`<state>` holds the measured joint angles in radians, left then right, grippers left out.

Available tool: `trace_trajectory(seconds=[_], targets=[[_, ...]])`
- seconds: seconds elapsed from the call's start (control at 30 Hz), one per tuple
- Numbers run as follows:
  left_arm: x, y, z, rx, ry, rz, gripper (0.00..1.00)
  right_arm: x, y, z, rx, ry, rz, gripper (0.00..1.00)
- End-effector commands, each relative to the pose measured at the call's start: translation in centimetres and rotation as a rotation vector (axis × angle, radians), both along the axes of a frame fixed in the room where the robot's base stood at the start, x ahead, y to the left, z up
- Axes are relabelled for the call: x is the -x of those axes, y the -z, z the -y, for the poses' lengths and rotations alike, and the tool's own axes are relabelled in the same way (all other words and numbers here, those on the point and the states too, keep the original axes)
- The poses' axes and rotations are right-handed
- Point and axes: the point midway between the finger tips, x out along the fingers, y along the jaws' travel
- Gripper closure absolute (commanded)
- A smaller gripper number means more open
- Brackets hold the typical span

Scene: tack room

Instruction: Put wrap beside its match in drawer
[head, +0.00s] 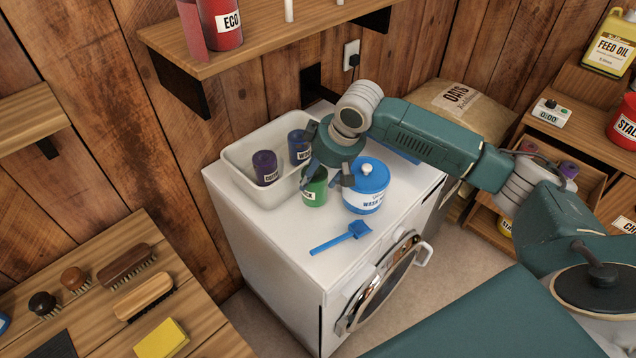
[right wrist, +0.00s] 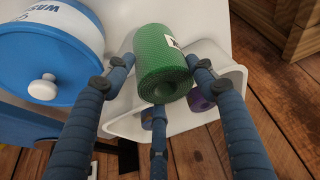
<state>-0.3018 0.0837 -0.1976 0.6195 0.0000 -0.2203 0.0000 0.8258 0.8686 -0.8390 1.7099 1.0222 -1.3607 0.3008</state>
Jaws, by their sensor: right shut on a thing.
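A green rolled wrap (head: 314,190) with a white label is upright between the bin and the blue tub. My right gripper (head: 327,182) is shut on it from above; the right wrist view shows the green wrap (right wrist: 165,66) between its fingers (right wrist: 162,75). I cannot tell whether it touches the washer top. A purple wrap (head: 265,168) and a navy wrap (head: 299,147) stand in the white bin (head: 281,197). An open drawer (head: 582,196) at the right holds wraps, including a purple one (head: 569,170), partly hidden by my arm. My left gripper is out of view.
The white washing machine (head: 258,245) carries a blue tub (head: 367,187) and a blue scoop (head: 342,238). A shelf (head: 260,42) overhangs behind. An oats sack (head: 452,105) lies behind my right arm. Brushes and a yellow sponge (head: 161,338) lie on the left bench.

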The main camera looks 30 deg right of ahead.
Motion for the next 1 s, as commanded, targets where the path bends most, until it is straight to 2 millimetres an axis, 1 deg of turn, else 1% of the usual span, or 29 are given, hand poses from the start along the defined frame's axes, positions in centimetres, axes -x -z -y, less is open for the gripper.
trace_trajectory(seconds=[0.2, 0.27, 0.67, 0.7, 0.77, 1.0], targets=[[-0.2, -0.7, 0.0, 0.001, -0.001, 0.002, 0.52, 0.1, 3.2, 0.0, 0.000, 0.001, -0.004, 0.77], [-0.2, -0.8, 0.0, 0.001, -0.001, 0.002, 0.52, 0.1, 3.8, 0.0, 0.001, 0.001, -0.003, 0.77], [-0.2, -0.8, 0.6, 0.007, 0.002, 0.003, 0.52, 0.0, 4.3, 0.0, 0.000, 0.000, -0.001, 0.77], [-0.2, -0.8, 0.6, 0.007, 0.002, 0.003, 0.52, 0.0, 4.3, 0.0, 0.001, 0.000, -0.001, 0.39], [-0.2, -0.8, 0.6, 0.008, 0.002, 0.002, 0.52, 0.0, 4.3, 0.0, 0.001, 0.000, -0.001, 0.27], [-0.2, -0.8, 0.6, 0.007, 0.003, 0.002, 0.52, 0.1, 4.3, 0.0, 0.000, 0.000, -0.001, 0.26]])
